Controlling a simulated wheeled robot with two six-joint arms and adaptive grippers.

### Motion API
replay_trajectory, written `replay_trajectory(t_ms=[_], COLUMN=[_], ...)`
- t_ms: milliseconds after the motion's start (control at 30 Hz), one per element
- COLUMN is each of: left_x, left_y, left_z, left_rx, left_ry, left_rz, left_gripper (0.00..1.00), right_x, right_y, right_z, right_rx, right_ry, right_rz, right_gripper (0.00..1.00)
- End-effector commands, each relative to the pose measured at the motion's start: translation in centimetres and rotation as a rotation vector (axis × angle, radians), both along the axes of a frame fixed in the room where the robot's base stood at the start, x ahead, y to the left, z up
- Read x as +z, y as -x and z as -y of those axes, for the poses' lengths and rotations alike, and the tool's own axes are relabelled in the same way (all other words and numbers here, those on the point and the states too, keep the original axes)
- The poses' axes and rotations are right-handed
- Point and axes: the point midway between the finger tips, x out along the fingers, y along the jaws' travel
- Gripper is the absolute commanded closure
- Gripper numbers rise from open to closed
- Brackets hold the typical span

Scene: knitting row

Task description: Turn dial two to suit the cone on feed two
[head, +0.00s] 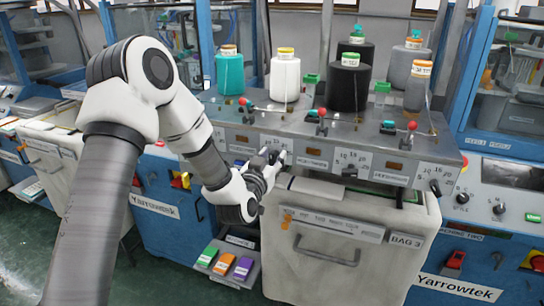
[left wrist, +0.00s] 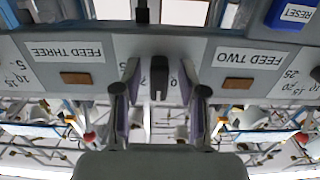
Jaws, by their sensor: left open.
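My left gripper (head: 274,158) is at the front panel of the machine in the head view. In the left wrist view, its open fingers (left wrist: 160,85) stand on either side of a dark dial knob (left wrist: 158,77), with a gap on both sides. The knob sits between the FEED TWO plate (left wrist: 248,57) and the FEED THREE plate (left wrist: 62,52); its scale is partly hidden by the fingers. Cones stand on top: a teal one (head: 229,75), a white one (head: 285,78) and a black one (head: 349,84). I cannot tell which stands on feed two. My right gripper is out of view.
Other dials (head: 349,171) (head: 435,187) are farther right on the panel. Red-tipped levers (head: 321,122) stand along its upper edge. A tray with green, orange and purple blocks (head: 225,264) is below. A white bin marked BAG 3 (head: 340,262) is under the panel.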

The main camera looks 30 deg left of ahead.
Motion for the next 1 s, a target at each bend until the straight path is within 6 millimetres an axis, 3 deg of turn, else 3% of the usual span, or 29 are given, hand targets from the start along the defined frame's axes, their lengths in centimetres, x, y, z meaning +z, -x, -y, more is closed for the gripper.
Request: replay_trajectory(t_ms=[33, 100, 133, 567, 1000], left_x=[0.0, 0.0, 0.0, -0.2, -0.5], left_y=[0.0, 0.0, 0.0, 0.0, 0.1], left_z=[0.0, 0.0, 0.0, 0.0, -0.1], left_rx=[0.000, 0.000, 0.000, 0.000, 0.001], left_ry=[0.000, 0.000, 0.000, 0.036, 0.308], left_rz=[0.000, 0.000, 0.000, 0.008, 0.074], left_gripper=[0.69, 0.94, 1.00, 1.00, 1.00], right_x=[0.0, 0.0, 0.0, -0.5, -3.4], right_y=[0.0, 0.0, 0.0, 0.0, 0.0], right_z=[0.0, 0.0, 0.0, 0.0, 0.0], right_rx=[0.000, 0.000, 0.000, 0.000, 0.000], right_ry=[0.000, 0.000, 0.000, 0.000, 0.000], right_rz=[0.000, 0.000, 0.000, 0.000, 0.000], right_gripper=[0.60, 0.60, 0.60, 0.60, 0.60])
